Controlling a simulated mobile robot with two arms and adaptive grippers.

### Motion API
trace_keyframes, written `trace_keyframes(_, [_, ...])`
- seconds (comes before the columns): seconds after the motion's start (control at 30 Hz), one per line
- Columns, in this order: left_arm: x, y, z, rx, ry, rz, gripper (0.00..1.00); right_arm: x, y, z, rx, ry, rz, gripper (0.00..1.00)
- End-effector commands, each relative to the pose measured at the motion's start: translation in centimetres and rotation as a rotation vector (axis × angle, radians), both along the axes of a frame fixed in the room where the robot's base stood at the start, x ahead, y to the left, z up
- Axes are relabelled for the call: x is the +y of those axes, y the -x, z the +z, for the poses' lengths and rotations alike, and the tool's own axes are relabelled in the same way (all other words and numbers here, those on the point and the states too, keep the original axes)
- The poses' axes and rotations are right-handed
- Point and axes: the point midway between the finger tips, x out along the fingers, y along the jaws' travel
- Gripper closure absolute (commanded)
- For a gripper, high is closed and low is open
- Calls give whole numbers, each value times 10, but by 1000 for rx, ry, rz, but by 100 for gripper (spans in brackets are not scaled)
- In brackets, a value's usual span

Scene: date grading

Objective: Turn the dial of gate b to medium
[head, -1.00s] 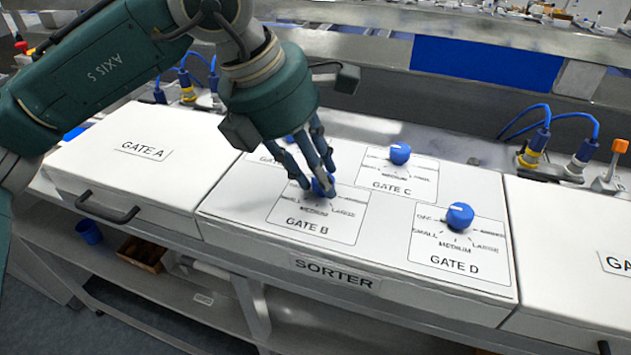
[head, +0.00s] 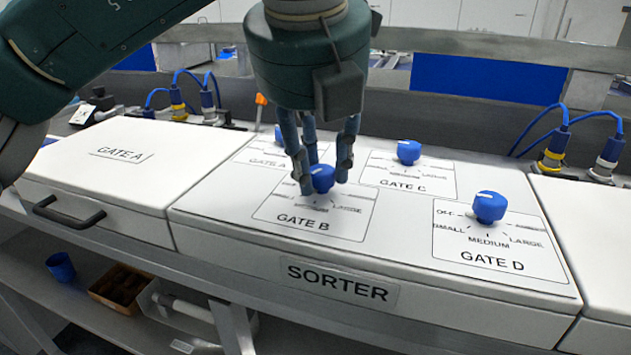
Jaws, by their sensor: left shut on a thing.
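The blue dial of gate B (head: 323,179) stands on its white label plate (head: 345,226) on top of the sorter panel. My left gripper (head: 323,178) comes down over it from above, with its fingers shut around the dial. The fingers cover part of the dial and part of the scale, so I cannot tell for certain where its pointer stands. The words MEDIUM and LARGE show on the plate, MEDIUM partly blurred. My right gripper is not in view.
The gate C dial (head: 409,152) and gate D dial (head: 489,207) stand to the right. The gate A dial (head: 279,134) is partly hidden behind my fingers. A white lid with a black handle (head: 68,210) lies left. A blue cup (head: 61,267) sits on the lower shelf.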

Motion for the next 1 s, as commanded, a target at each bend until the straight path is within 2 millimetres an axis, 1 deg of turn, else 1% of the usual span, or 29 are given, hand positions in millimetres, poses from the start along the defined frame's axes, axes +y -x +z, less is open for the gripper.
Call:
trace_keyframes(0.03, [-3,-1,2,-14,10,45,97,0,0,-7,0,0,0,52])
trace_keyframes(0.13, [-3,-2,2,-13,11,135,97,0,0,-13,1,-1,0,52])
trace_keyframes(0.3, [-4,-2,4,-14,12,268,97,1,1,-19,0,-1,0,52])
trace_keyframes(0.5, [-4,-2,5,-13,13,383,97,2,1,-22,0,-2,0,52])
trace_keyframes(0.7, [-5,-3,6,-13,15,450,97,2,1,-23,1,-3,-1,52])
trace_keyframes(1.0, [-5,-3,7,-13,16,478,97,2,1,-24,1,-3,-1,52])
